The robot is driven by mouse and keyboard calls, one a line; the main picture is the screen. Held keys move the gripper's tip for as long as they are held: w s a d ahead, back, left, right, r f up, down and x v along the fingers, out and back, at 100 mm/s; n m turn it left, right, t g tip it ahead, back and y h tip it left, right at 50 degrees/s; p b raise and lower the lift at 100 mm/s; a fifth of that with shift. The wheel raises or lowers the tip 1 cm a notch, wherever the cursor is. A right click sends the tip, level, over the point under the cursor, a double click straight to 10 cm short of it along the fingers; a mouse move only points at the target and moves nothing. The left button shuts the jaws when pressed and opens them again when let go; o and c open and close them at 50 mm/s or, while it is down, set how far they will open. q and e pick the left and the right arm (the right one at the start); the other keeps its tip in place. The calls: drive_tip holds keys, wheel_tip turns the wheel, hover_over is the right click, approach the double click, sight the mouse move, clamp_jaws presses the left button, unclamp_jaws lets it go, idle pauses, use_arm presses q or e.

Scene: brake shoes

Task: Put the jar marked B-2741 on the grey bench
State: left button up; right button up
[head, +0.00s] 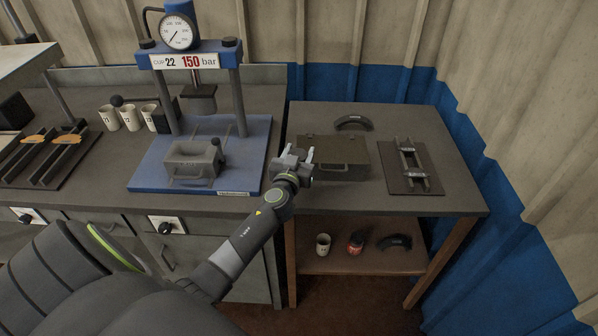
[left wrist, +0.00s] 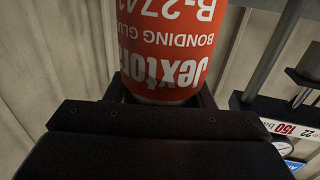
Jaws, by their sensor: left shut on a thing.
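My left gripper (head: 296,158) is over the area between the blue press base and the dark case. In the left wrist view it is shut on an orange-red jar (left wrist: 165,50) labelled "Jextor Bonding Glue" and B-2741, its lettering upside down there. I cannot make out the jar in the head view. The grey bench (head: 90,187), with grey drawers, is at the left. A dark-topped table (head: 425,205) with wooden legs adjoins it at the right. My right gripper is not in view.
The blue press (head: 240,160) stands on the bench. White cups (head: 130,117) and a dark rack (head: 35,155) are left of it. The right table holds a case (head: 345,158), a brake shoe (head: 353,122) and a fixture (head: 411,168). A red jar (head: 355,243) is on its lower shelf.

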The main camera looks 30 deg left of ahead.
use_arm(q)
drive_tip(key=shift+f+b, duration=1.35)
drive_tip(key=shift+f, duration=1.35)
drive_tip(key=shift+f, duration=0.15)
drive_tip(key=o, duration=1.2)
drive_tip(key=shift+s+d+f, duration=0.1)
drive_tip(key=shift+s, duration=0.15)
drive_tip(key=b+v, duration=0.1)
drive_tip(key=v, duration=0.4)
drive_tip(key=b+v, duration=0.1)
drive_tip(key=v, duration=0.5)
drive_tip(key=b+v, duration=0.1)
drive_tip(key=v, duration=0.5)
drive_tip(key=shift+s+a+b, duration=0.1)
drive_tip(key=shift+a+b, duration=0.15)
drive_tip(key=shift+b, duration=0.1)
